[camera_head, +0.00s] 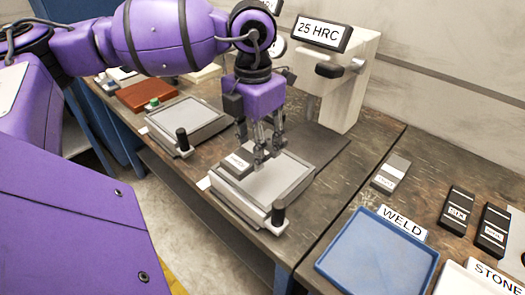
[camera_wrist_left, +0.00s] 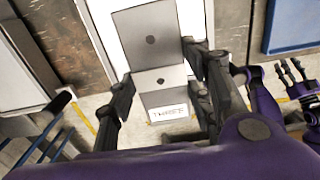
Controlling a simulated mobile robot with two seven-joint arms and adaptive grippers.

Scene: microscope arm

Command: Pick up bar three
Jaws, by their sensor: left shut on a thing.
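Bar three is a grey block with a dark end and a white label (camera_head: 237,161). It is at the back left of the near pale tray (camera_head: 282,190) on the workbench. In the left wrist view its label (camera_wrist_left: 168,113) reads "THREE". My left gripper (camera_head: 265,155) points down over the tray, shut on the bar. In the left wrist view its fingers (camera_wrist_left: 160,95) lie along both sides of the block. I cannot tell whether the bar touches the tray. My right gripper (camera_wrist_left: 283,78) shows only in the left wrist view, apart from the bar, with its fingers spread.
A tester labelled "25 HRC" (camera_head: 338,85) stands behind the tray. A second tray (camera_head: 188,122) is to the left. A blue "WELD" tray (camera_head: 375,255), a grey bar (camera_head: 391,173) and two black bars (camera_head: 457,210) (camera_head: 492,230) lie right. A black knob (camera_head: 278,212) rises at the tray's front corner.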

